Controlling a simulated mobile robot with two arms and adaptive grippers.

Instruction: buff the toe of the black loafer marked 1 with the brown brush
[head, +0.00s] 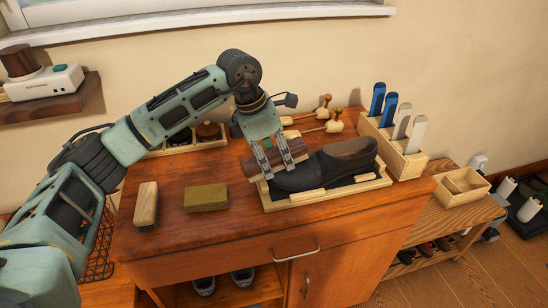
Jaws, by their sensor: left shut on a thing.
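A black loafer (337,168) lies in a pale wooden tray (330,196) on the cabinet top, its toe to the left. No number shows on it. My left gripper (281,163) is shut on a brown brush (283,155) above the toe end of the loafer. The brush is low over the toe and overlaps it in the picture; I cannot tell whether they touch. The fingers hide part of the brush. My right gripper is not in view.
On the cabinet top (230,230), a pale wooden block-like brush (146,203) and an olive block (206,198) stand left. Shoe trees (334,125) lie behind the loafer. A wooden holder (404,160) with blue and pale upright pieces stands right. The front of the top is clear.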

